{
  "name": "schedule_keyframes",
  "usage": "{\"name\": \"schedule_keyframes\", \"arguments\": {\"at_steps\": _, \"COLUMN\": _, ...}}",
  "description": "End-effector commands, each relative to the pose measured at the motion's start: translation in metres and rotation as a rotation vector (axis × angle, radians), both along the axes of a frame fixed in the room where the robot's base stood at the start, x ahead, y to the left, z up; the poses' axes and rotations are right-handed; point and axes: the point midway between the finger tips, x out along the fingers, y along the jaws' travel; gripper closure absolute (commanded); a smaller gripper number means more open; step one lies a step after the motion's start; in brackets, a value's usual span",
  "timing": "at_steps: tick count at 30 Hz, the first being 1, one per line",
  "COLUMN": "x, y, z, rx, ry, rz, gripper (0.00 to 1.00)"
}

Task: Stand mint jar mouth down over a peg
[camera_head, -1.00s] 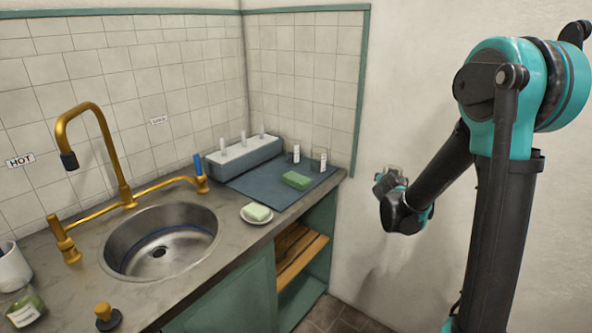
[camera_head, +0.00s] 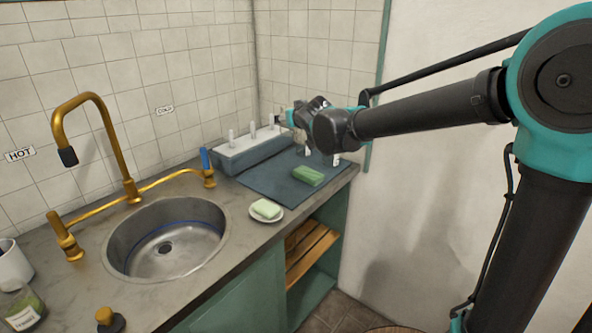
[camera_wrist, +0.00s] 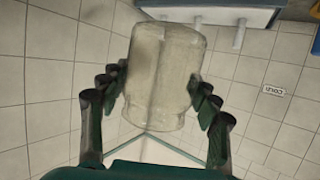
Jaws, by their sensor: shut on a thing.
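My gripper (camera_wrist: 160,84) is shut on a clear glass jar (camera_wrist: 165,60), with a finger on each side of it. No label shows on the jar, so I cannot tell if it is the mint one, nor which end is its mouth. In the head view my gripper (camera_head: 288,119) is above the right end of the peg rack (camera_head: 250,153), and the jar is mostly hidden. The rack has a white top with upright pegs, such as the left peg (camera_head: 231,137) and the middle peg (camera_head: 252,130). Rack and pegs also show at the top of the wrist view (camera_wrist: 215,15).
Labelled jars (camera_head: 336,159) stand on the blue mat (camera_head: 262,190) behind a green sponge (camera_head: 308,176). A soap dish (camera_head: 266,211), sink (camera_head: 165,245) and brass tap (camera_head: 118,150) are to the left. A jar with green contents (camera_head: 22,305) stands front left.

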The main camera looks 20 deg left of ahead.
Motion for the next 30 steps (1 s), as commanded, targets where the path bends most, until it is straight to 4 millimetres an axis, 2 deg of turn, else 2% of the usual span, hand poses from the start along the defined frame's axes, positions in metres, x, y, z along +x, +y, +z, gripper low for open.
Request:
{"name": "schedule_keyframes", "arguments": {"at_steps": 2, "x": -0.006, "y": 0.009, "z": 0.006, "rx": 0.001, "ry": -0.002, "rz": 0.018, "gripper": 0.77}}
{"name": "schedule_keyframes", "arguments": {"at_steps": 5, "x": -0.01, "y": 0.013, "z": 0.003, "rx": 0.002, "ry": -0.002, "rz": 0.028, "gripper": 0.77}}
{"name": "schedule_keyframes", "arguments": {"at_steps": 8, "x": -0.01, "y": 0.014, "z": -0.014, "rx": 0.002, "ry": -0.003, "rz": 0.029, "gripper": 0.77}}
{"name": "schedule_keyframes", "arguments": {"at_steps": 21, "x": -0.009, "y": 0.014, "z": -0.119, "rx": 0.002, "ry": -0.002, "rz": 0.028, "gripper": 0.77}}
{"name": "schedule_keyframes", "arguments": {"at_steps": 25, "x": -0.009, "y": 0.013, "z": -0.141, "rx": 0.002, "ry": -0.002, "rz": 0.028, "gripper": 0.77}}
{"name": "schedule_keyframes", "arguments": {"at_steps": 30, "x": -0.009, "y": 0.013, "z": -0.154, "rx": 0.002, "ry": -0.002, "rz": 0.028, "gripper": 0.77}}
